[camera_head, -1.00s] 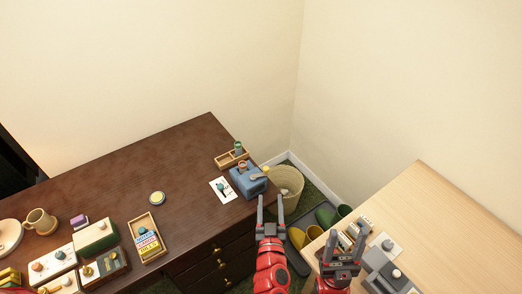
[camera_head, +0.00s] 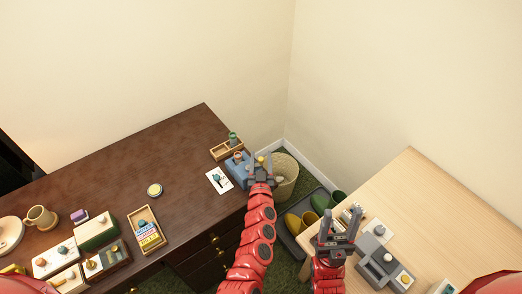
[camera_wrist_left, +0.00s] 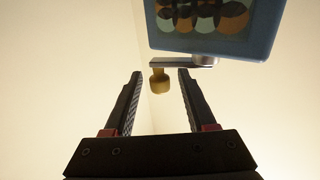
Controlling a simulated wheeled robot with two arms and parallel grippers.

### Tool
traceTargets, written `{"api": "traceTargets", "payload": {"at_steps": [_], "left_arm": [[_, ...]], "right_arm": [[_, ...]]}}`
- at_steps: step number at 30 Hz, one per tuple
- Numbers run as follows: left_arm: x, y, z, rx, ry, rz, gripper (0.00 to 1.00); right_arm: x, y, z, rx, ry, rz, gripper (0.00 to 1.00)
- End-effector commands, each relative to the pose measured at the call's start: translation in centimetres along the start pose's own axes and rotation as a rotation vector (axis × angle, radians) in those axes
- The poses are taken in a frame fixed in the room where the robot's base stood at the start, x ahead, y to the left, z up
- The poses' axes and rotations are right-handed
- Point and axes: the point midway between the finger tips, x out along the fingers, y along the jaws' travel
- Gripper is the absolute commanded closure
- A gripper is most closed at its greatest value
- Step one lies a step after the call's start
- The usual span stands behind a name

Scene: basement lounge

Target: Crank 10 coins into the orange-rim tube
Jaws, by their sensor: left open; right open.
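A blue coin machine (camera_head: 235,173) stands at the right end of the dark desk, a brownish-orange ring (camera_head: 239,155) on its top. In the left wrist view the machine (camera_wrist_left: 205,42) has a window with several round coins, and a grey crank arm (camera_wrist_left: 182,65) with a yellow knob (camera_wrist_left: 160,83). My left gripper (camera_head: 262,156) is open at the machine's right side. The knob appears between its fingers (camera_wrist_left: 157,75); contact cannot be told. My right gripper (camera_head: 340,222) is open and empty by the light wooden table. I cannot tell which tube has the orange rim.
A wooden tray (camera_head: 217,155) with a green cylinder (camera_head: 233,138) stands behind the machine, a white card (camera_head: 218,181) to its left. A wicker basket (camera_head: 288,181) stands in the corner. Boxes crowd the desk's left; its middle is mostly clear.

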Motion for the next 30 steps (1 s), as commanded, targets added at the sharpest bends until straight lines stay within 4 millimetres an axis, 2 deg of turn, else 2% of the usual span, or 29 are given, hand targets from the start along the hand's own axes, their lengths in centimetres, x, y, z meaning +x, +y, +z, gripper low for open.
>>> {"api": "traceTargets", "payload": {"at_steps": [6, 18, 20, 27, 28, 30], "left_arm": [[2.2, 0.1, -0.1, 0.0, 0.002, 0.0, 0.44], [2.7, 0.0, 0.0, -0.001, 0.001, -0.001, 0.44], [2.7, 0.0, 0.0, -0.001, 0.001, -0.001, 0.53], [2.7, 0.0, 0.0, -0.001, 0.001, -0.001, 0.96], [2.7, 0.0, 0.0, -0.001, 0.001, -0.001, 1.0], [2.7, 0.0, 0.0, -0.001, 0.001, -0.001, 1.0]], "right_arm": [[0.2, 0.0, 0.0, 0.0, 0.0, 0.0, 0.44], [0.3, 0.0, -0.1, 0.0, 0.0, 0.0, 0.44], [0.3, 0.0, -0.1, 0.0, 0.0, 0.0, 0.44], [0.3, 0.0, 0.0, 0.0, 0.0, 0.0, 0.44], [0.3, 0.0, -0.1, 0.0, 0.0, 0.0, 0.44], [0.3, 0.0, 0.0, 0.0, 0.0, 0.0, 0.44]]}}
